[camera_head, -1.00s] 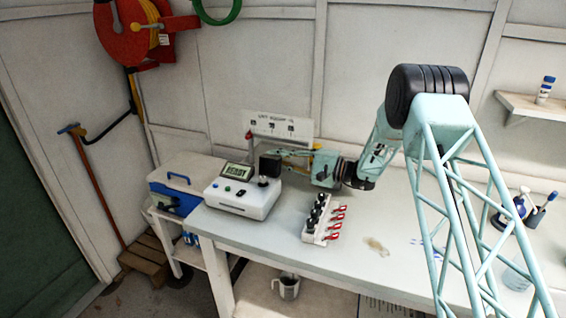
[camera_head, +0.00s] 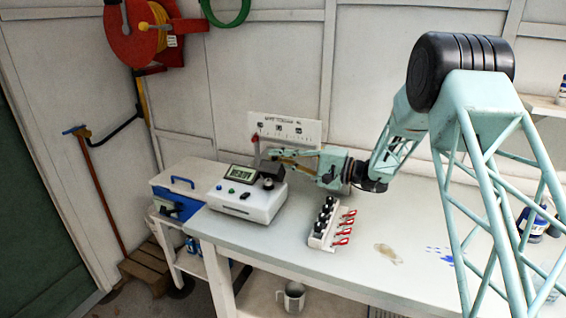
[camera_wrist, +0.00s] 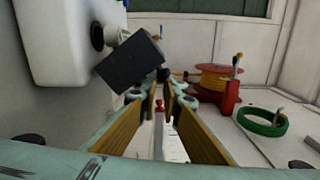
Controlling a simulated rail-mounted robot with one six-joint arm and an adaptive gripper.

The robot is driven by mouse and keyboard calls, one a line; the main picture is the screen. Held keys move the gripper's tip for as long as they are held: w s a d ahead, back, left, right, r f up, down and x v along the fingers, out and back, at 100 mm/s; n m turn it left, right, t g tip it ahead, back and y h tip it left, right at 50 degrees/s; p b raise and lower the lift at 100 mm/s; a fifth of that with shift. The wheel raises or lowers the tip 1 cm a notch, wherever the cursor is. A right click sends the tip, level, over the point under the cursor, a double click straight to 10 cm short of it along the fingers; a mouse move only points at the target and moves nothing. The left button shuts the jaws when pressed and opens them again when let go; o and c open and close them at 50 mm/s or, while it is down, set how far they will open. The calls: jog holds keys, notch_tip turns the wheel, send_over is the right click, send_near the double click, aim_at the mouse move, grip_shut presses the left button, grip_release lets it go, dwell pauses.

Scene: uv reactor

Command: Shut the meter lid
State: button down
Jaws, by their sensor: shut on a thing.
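The meter (camera_head: 247,203) is a white box with a lit display and buttons, standing at the left end of the bench. Its lid (camera_head: 271,169) is a dark block at the meter's back right, raised and tilted above the round dark well (camera_head: 268,183). My gripper (camera_head: 275,154) reaches in from the right, at the lid's upper edge. In the wrist view the lid (camera_wrist: 128,62) is ahead, apart from the white meter body (camera_wrist: 62,40). My yellow-padded fingers (camera_wrist: 159,88) are nearly together at the lid's near corner; the exact contact is hard to see.
A rack of dark-capped vials with red clips (camera_head: 330,226) stands right of the meter. A white panel (camera_head: 292,128) stands behind my gripper. A blue and white cooler (camera_head: 180,190) is at the left.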

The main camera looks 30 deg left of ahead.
jog(key=c, duration=3.3)
grip_release()
jog(key=shift+s, duration=0.15)
jog(key=o, duration=0.6)
jog(key=shift+d, duration=0.15)
jog(key=shift+w+d+b, duration=0.25)
jog(key=shift+d+b, duration=0.05)
jog(key=shift+d, duration=2.3)
jog(key=shift+w+d+b, duration=0.2)
jog(key=shift+d+b, duration=0.05)
jog(key=shift+d, duration=2.3)
jog(key=shift+w+d+b, duration=0.25)
jog(key=shift+d+b, duration=0.05)
jog(key=shift+d, duration=2.3)
jog(key=shift+w+d, duration=0.2)
jog(key=shift+d, duration=2.8)
jog(key=shift+w+d, duration=0.2)
jog(key=shift+d, duration=2.75)
jog(key=shift+c, duration=0.2)
